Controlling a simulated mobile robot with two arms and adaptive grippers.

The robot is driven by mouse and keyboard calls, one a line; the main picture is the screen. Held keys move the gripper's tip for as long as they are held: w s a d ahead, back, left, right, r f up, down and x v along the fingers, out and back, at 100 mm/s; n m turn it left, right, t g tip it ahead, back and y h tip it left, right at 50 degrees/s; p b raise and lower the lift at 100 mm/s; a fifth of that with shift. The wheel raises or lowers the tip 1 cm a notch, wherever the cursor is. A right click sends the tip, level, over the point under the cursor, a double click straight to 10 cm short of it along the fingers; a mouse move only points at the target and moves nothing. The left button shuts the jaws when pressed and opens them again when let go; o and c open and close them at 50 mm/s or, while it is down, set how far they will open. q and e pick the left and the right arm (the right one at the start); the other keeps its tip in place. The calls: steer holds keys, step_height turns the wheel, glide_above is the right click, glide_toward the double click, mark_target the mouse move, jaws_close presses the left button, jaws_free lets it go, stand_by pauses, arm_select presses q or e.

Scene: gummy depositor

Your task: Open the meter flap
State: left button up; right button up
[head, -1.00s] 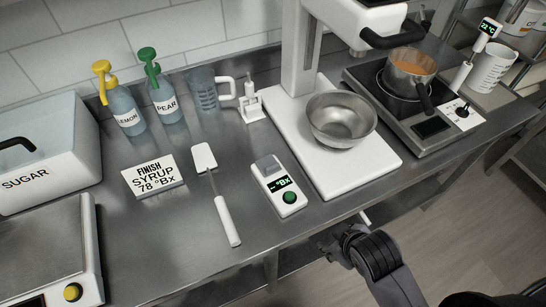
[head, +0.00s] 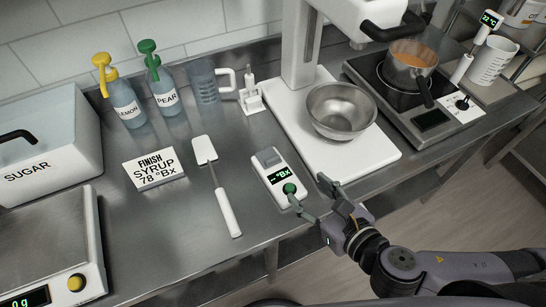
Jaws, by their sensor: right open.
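The meter (head: 284,182) is a small white box with a dark display reading "- °Bx" and a green button. It lies on the steel counter. Its grey flap (head: 268,157) is at the far end and looks closed. My right gripper (head: 307,190) is open, at the near right of the meter. One finger reaches to the green button's edge and the other is over the stand base to the right. I cannot tell whether the finger touches the meter. My left gripper is not in view.
A white spatula (head: 222,197) and a "Finish syrup 78 °Bx" sign (head: 153,171) lie left of the meter. A steel bowl (head: 341,111) sits on the white stand base (head: 365,155) to the right. A pot (head: 409,70) with orange liquid is on the hot plate (head: 430,118).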

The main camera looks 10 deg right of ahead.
steer(key=b, duration=1.2)
glide_toward(273, 159)
steer(key=x, duration=0.4)
steer(key=shift+w+f, duration=0.25)
steer(key=shift+f, duration=0.05)
steer(key=shift+p+x, duration=0.5)
steer(key=shift+x, duration=2.3)
steer(key=shift+r, duration=0.2)
